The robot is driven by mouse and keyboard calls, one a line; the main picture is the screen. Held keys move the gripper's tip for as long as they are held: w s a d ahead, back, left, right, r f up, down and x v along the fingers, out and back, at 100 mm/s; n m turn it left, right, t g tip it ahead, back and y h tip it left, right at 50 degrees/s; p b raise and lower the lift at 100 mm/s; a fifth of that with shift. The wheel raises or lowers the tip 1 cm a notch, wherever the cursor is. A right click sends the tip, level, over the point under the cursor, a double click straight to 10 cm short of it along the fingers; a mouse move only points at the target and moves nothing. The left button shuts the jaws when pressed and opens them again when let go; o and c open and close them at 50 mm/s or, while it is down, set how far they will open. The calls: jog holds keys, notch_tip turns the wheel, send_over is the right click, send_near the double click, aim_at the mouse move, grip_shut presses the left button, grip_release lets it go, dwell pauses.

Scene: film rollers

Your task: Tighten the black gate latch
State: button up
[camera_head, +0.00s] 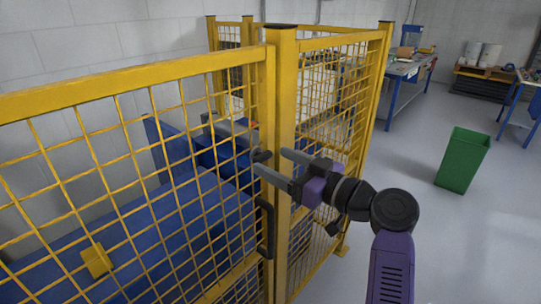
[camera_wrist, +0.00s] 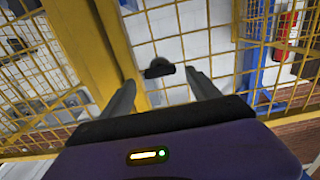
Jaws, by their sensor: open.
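The black gate latch (camera_head: 262,155) is a small dark knob on the edge of the yellow mesh gate, beside the yellow post. In the wrist view, a black piece that looks like this latch (camera_wrist: 159,68) shows just beyond and between my fingertips. My gripper (camera_head: 271,160) is open and empty, with its fingers pointing at the latch. In the wrist view my gripper (camera_wrist: 160,78) has a finger on each side of the black piece. I cannot tell whether either finger touches it.
A black pull handle (camera_head: 265,228) is on the gate below the latch. The yellow post (camera_head: 284,100) stands close to my fingers. Blue machinery (camera_head: 150,235) lies behind the mesh. A green bin (camera_head: 463,160) stands on open floor at right, with a blue workbench (camera_head: 405,68) behind.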

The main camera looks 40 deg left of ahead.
aim_at(261, 156)
jog(key=shift+a, duration=1.4)
jog(key=c, duration=1.4)
jog(key=shift+o, duration=0.2)
